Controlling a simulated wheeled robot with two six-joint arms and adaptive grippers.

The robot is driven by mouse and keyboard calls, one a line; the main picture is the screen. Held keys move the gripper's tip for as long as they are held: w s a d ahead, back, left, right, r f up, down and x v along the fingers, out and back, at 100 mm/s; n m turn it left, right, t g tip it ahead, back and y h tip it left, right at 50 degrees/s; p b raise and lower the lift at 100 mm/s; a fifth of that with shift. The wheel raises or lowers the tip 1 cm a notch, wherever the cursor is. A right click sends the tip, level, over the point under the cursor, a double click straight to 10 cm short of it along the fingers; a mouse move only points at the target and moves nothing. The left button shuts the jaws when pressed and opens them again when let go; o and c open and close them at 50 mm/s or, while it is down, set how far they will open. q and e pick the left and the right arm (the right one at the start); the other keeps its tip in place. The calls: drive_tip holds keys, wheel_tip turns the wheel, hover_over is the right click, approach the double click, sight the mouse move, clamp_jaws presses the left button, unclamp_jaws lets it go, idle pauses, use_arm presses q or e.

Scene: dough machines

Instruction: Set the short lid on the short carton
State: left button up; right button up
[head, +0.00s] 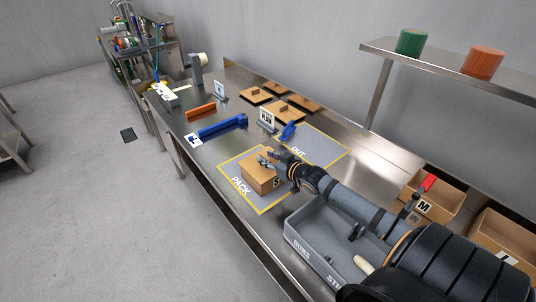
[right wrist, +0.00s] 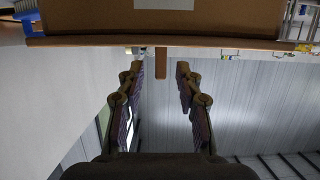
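The short carton (head: 256,180), a brown box marked S, stands upright in the yellow-outlined PACK area. In the right wrist view the carton (right wrist: 200,18) fills the top of the picture, inverted. The short lid (right wrist: 100,42) shows there as a thin brown slab flush against the carton's top, with its small handle (right wrist: 160,62) pointing toward my gripper. My right gripper (head: 268,158) is just over the carton's top. Its fingers (right wrist: 158,72) are apart, with a gap on both sides of the handle. My left gripper is not in view.
Several brown lids (head: 283,109) lie at the back of the steel table. A grey bin (head: 308,246) stands beside the PACK area, and an M carton (head: 416,192) is at the right. The OUT area (head: 325,144) looks bare, with a blue object (head: 288,132) at its edge.

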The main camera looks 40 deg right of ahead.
wheel_tip(320, 180, up, 10)
drive_tip(key=shift+f, duration=0.2)
drive_tip(key=shift+a+f, duration=0.1)
idle(0.6)
